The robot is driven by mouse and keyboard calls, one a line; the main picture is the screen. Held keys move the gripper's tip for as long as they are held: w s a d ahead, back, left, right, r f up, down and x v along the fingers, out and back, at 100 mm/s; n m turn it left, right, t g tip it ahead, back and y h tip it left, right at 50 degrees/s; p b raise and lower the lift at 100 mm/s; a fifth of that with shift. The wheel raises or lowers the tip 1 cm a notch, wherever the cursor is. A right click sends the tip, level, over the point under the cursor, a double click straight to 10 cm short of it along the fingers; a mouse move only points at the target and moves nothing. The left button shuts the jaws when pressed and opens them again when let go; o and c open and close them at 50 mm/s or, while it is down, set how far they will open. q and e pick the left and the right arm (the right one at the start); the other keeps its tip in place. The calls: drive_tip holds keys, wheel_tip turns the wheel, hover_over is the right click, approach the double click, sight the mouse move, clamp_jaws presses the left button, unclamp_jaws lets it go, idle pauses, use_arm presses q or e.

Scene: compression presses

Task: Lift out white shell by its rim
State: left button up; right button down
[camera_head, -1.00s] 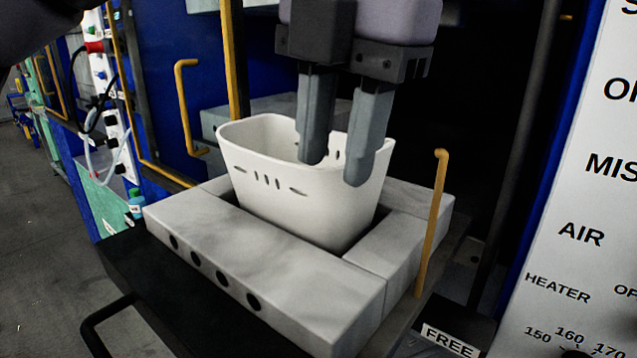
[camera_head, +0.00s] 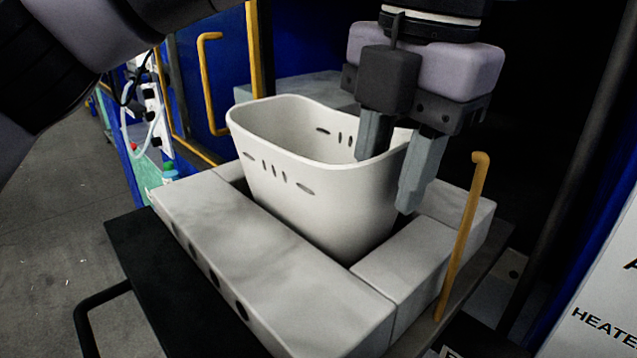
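The white shell (camera_head: 320,200) is a tub with slots in its walls. It sits upright in the grey mould block (camera_head: 270,265), its rim well above the block. My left gripper (camera_head: 390,180) points down at the shell's right end. One finger is at the inner side of the right rim and the other is outside it. The fingers are apart, with part of the white rim showing between them; I cannot tell whether either touches it. My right gripper is not in view.
An upright orange-yellow rod (camera_head: 462,235) stands at the right of the block, close to the gripper. A yellow handle (camera_head: 207,85) is on the blue press at the back left. A black handle (camera_head: 90,315) sticks out at the front left.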

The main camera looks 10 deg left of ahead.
use_arm(q)
drive_tip(key=shift+w+a+f, duration=0.15)
drive_tip(key=shift+f, duration=1)
clamp_jaws()
